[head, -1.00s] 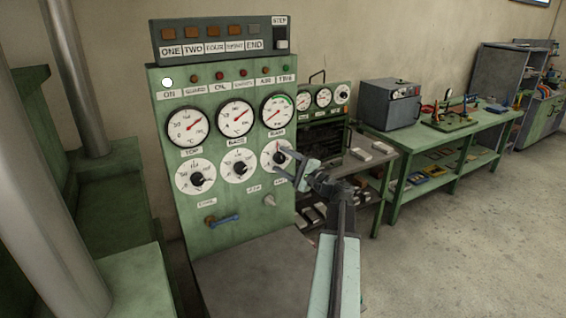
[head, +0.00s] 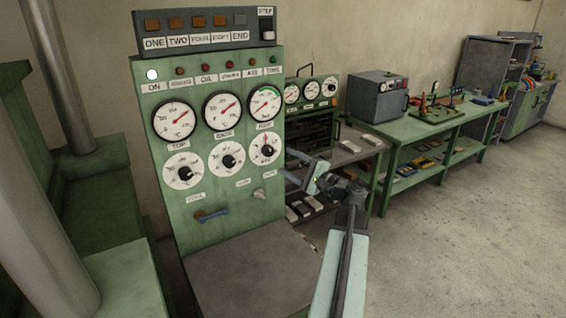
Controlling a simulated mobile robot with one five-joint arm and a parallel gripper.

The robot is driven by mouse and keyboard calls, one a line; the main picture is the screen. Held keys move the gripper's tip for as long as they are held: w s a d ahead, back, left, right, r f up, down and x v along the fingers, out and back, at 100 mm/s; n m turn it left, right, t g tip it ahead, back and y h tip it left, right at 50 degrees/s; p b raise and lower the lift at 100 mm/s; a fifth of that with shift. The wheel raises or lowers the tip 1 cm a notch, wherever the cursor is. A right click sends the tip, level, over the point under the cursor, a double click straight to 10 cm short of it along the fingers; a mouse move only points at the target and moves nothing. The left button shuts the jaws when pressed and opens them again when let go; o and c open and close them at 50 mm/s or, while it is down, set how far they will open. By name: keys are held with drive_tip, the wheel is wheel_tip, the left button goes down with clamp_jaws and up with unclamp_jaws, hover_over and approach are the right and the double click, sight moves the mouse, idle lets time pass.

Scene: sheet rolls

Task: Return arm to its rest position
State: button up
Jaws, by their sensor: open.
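My gripper (head: 300,174) is open and empty at the end of my arm. It is in the middle of the head view, to the right of the green control panel (head: 225,238). Its fingers point left toward the panel's right edge and look apart from the knobs. The right dial knob (head: 267,149) on the panel is uncovered. My arm reaches up from the bottom of the view, with its wrist bent to the left.
A dark flat shelf (head: 255,275) juts from the panel's foot. Behind my gripper stands a rack (head: 362,158) with small blocks. A green workbench (head: 440,127) carries a grey box (head: 377,97). Pale pillars stand at left. The floor (head: 470,240) at right is clear.

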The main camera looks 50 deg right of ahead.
drive_tip(key=w+a+f+n+g+y, duration=0.2)
drive_tip(key=w+a+f+n+g, duration=0.15)
drive_tip(key=a, duration=0.45)
drive_tip(key=w+a+f+n+g+y, duration=0.2)
drive_tip(key=w+a+f, duration=0.3)
drive_tip(key=a, duration=0.4)
drive_tip(key=w+a+f+n+g+y, duration=0.2)
drive_tip(key=w+a+f+n+g, duration=0.15)
drive_tip(key=a, duration=0.45)
drive_tip(key=s+a+f+n+g+h, duration=0.2)
drive_tip(key=a+f+n+g, duration=0.1)
drive_tip(key=a, duration=0.6)
drive_tip(key=s+a+f+n+g+h, duration=0.2)
drive_tip(key=s+a+f+n+g, duration=0.1)
drive_tip(key=a+f, duration=0.4)
drive_tip(key=s+a+f+n+g+h, duration=0.2)
drive_tip(key=a+f+n+g+h, duration=0.1)
drive_tip(key=a, duration=0.8)
wheel_tip(320, 180, down, 2)
drive_tip(key=n+g, duration=0.1)
drive_tip(key=n, duration=0.2)
drive_tip(key=shift+s+a+g, duration=0.15)
drive_tip(key=shift+s+g, duration=0.05)
drive_tip(key=shift+g, duration=0.1)
drive_tip(key=shift+c, duration=0.2)
